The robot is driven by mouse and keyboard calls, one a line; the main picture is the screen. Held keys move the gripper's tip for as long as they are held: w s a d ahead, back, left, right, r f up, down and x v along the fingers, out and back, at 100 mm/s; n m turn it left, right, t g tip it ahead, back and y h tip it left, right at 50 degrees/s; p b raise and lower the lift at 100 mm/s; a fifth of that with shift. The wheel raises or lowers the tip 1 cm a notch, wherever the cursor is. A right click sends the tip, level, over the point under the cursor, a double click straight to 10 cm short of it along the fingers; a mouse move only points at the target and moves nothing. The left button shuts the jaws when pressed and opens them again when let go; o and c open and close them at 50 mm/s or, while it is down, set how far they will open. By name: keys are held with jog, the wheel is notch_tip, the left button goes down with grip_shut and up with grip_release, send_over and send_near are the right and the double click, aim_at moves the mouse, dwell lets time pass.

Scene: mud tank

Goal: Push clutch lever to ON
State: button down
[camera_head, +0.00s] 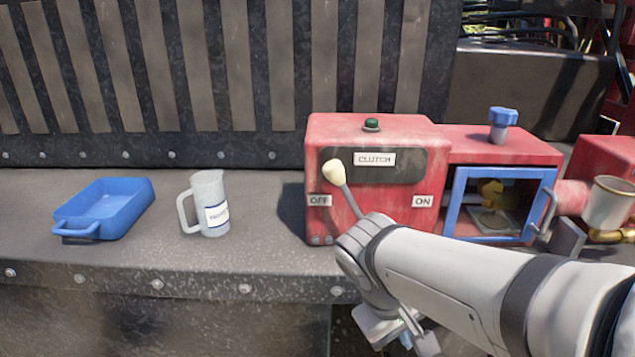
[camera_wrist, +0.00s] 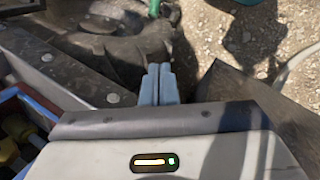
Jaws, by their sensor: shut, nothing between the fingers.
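The clutch lever (camera_head: 334,171) has a cream knob and a grey stem on the front of the red clutch box (camera_head: 335,136). It leans left, with its knob just above the OFF label (camera_head: 319,200). The ON label (camera_head: 422,201) is to the right on the same face. My arm crosses the lower right of the head view and covers the lower part of the box and the stem's lower end. In the wrist view my gripper (camera_wrist: 158,70) is shut and empty, with its fingers together. The lever does not show there, and the gripper is apart from its knob.
A blue tray (camera_head: 128,223) and a white mug (camera_head: 210,190) stand on the grey ledge (camera_head: 165,259) at left. Right of the clutch box are a blue-framed window (camera_head: 459,190), a blue valve knob (camera_head: 503,116) and a pale cup (camera_head: 608,203). The ledge between mug and box is clear.

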jog(key=w+a+r+n+t+h+b, duration=0.2)
jog(key=w+a+r+n+t+h, duration=0.4)
jog(key=w+a+r+h, duration=0.15)
jog(key=a+r+n+t, duration=0.1)
jog(key=a+r+t, duration=0.2)
jog(key=a, duration=0.5)
jog(key=a+r+n+t, duration=0.2)
jog(key=a+r+t, duration=0.2)
jog(key=a+t, duration=0.2)
jog(key=a+y, duration=0.1)
jog(key=a, duration=0.1)
jog(key=shift+a, duration=0.4)
jog(key=shift+w+h, duration=0.15)
jog(key=shift+h, duration=0.1)
jog(key=s+d+p+x, duration=0.1)
jog(key=d+p+x, duration=0.1)
jog(key=x, duration=1.1)
jog(key=shift+s+r+p, duration=0.3)
jog(key=shift+s+p, duration=0.05)
jog(key=shift+p, duration=0.5)
jog(key=shift+d, duration=0.1)
